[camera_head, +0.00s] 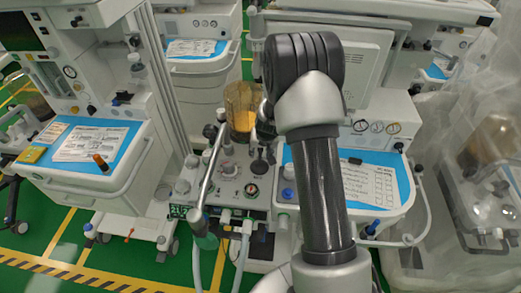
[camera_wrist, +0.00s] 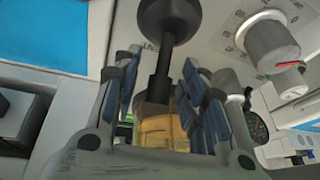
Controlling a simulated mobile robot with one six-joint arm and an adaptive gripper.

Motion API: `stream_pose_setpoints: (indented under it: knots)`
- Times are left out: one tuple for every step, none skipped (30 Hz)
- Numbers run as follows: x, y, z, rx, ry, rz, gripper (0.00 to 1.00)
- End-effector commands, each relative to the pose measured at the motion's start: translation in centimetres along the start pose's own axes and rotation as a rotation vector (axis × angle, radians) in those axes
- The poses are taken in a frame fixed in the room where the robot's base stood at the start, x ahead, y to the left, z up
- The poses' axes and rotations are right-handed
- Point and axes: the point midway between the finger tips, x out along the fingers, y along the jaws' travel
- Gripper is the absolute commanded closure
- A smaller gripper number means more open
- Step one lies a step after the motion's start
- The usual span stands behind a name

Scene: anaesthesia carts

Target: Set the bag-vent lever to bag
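A black lever (camera_wrist: 160,75) with a round black end (camera_wrist: 170,18) shows in the wrist view, its stem running down between my gripper's fingers. I take it for the bag-vent lever; no label on it is readable. In the head view a black round part with a short stem (camera_head: 260,166), likely the same lever, is on the middle machine's panel. My gripper (camera_wrist: 165,95) is open, with blue-padded fingers on either side of the stem and gaps showing. Whether either finger touches it I cannot tell. In the head view my arm mostly hides the gripper.
An amber canister (camera_head: 240,105) stands behind the panel and shows between my fingers in the wrist view (camera_wrist: 160,132). A grey knob (camera_wrist: 272,45) is at the right. Carts stand on both sides.

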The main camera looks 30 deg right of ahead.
Motion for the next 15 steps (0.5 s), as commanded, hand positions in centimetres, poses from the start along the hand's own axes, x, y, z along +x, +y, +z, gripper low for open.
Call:
stream_pose_setpoints:
  knots:
    - [-0.01, 0.0, 0.01, 0.0, 0.0, 0.0, 0.66]
    - [-0.01, 0.0, 0.01, 0.0, 0.0, 0.0, 0.68]
    - [-0.01, 0.01, 0.01, 0.0, 0.0, 0.0, 0.7]
    - [-0.02, 0.01, 0.01, 0.0, 0.0, 0.0, 0.72]
    - [-0.02, 0.01, 0.01, 0.0, 0.0, 0.0, 0.74]
    - [-0.02, 0.01, 0.01, 0.0, 0.0, 0.0, 0.77]
    - [-0.02, 0.01, 0.01, 0.0, 0.0, 0.0, 0.79]
    - [-0.02, 0.01, 0.01, 0.0, 0.0, 0.0, 0.81]
    - [-0.02, 0.01, 0.01, 0.0, 0.0, 0.0, 0.84]
    - [-0.02, 0.01, 0.01, 0.0, 0.0, 0.0, 0.86]
    - [-0.02, 0.01, 0.01, 0.0, 0.0, 0.0, 0.88]
    - [-0.02, 0.01, 0.01, 0.0, 0.0, 0.0, 0.9]
    - [-0.02, 0.01, 0.01, 0.0, 0.0, 0.0, 0.92]
    - [-0.02, 0.01, 0.01, 0.0, 0.0, 0.0, 0.94]
    - [-0.02, 0.01, 0.01, 0.0, 0.0, 0.0, 0.97]
